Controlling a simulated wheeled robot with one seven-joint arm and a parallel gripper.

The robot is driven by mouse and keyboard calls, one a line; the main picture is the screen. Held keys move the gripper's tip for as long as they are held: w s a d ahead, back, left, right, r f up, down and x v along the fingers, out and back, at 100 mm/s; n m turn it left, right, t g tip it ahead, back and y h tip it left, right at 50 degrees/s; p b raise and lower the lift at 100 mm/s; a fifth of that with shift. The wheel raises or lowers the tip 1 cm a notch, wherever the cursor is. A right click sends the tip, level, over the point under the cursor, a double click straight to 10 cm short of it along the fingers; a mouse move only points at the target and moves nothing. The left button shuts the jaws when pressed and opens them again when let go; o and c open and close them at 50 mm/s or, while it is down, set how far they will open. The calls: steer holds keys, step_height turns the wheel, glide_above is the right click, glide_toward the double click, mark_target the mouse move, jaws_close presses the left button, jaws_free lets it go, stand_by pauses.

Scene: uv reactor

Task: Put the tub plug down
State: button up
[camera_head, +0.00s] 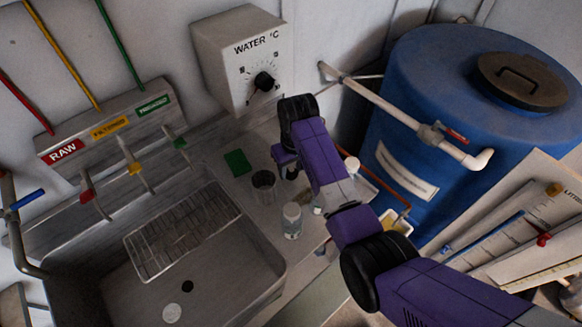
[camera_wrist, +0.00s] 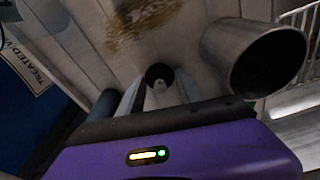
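My gripper (camera_head: 288,168) is over the counter to the right of the sink. In the wrist view its two fingers (camera_wrist: 158,92) close in on a small black round piece with a grey knob, which looks like the tub plug (camera_wrist: 157,72). The plug appears to be held between the fingertips, above the grooved counter (camera_wrist: 90,40). In the head view the plug is too small and dark to make out clearly below the gripper.
A metal cup (camera_head: 263,180) stands close left of my gripper; it also shows in the wrist view (camera_wrist: 240,50). A green pad (camera_head: 237,162), a clear jar (camera_head: 291,220) and a wire rack (camera_head: 180,232) are nearby. A blue tank (camera_head: 440,120) stands at right.

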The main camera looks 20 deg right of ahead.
mark_target(293, 177)
steer(key=o, duration=0.3)
steer(key=shift+r, duration=0.1)
step_height(293, 177, up, 12)
steer(key=s, duration=0.1)
steer(key=shift+s+b, duration=0.2)
steer(key=shift+b, duration=0.2)
stand_by(0.4)
